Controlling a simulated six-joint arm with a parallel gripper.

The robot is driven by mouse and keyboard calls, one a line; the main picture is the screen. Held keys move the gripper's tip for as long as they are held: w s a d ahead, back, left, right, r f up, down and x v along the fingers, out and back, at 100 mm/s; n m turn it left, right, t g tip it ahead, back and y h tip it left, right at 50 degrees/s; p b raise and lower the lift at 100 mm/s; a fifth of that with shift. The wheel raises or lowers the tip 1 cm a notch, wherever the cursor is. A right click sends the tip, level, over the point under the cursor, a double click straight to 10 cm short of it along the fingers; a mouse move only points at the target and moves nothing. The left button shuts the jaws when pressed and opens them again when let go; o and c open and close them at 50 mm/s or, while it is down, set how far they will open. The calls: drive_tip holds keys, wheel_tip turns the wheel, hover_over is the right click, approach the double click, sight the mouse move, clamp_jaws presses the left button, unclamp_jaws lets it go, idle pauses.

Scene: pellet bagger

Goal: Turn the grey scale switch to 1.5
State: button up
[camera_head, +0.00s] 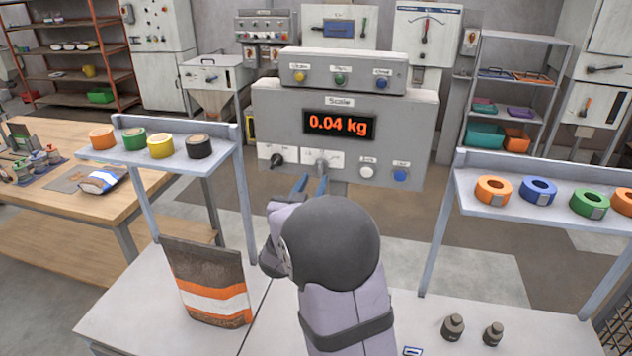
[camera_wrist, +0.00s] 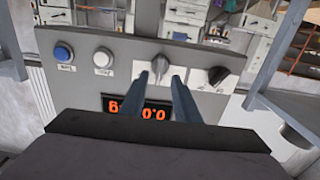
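The scale panel (camera_head: 432,122) is a grey box whose red display (camera_head: 339,124) reads 0.04 kg. The grey scale switch (camera_head: 321,163) is a rotary knob on a white plate below the display; it also shows in the wrist view (camera_wrist: 160,64), where the panel appears upside down. My gripper (camera_head: 312,181) points at this knob. In the wrist view its two blue fingertips (camera_wrist: 160,78) are apart, with the knob just beyond or between them; contact cannot be told. The knob's scale marks are too small to read.
A black knob (camera_head: 277,160) sits left of the grey one. A white button (camera_head: 366,171) and a blue button (camera_head: 400,175) are to its right. A tape shelf (camera_head: 215,140) stands left and another (camera_head: 560,205) right. A pellet bag (camera_head: 208,282) stands on the bench.

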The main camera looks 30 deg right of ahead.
drive_tip(key=shift+v, duration=1.05)
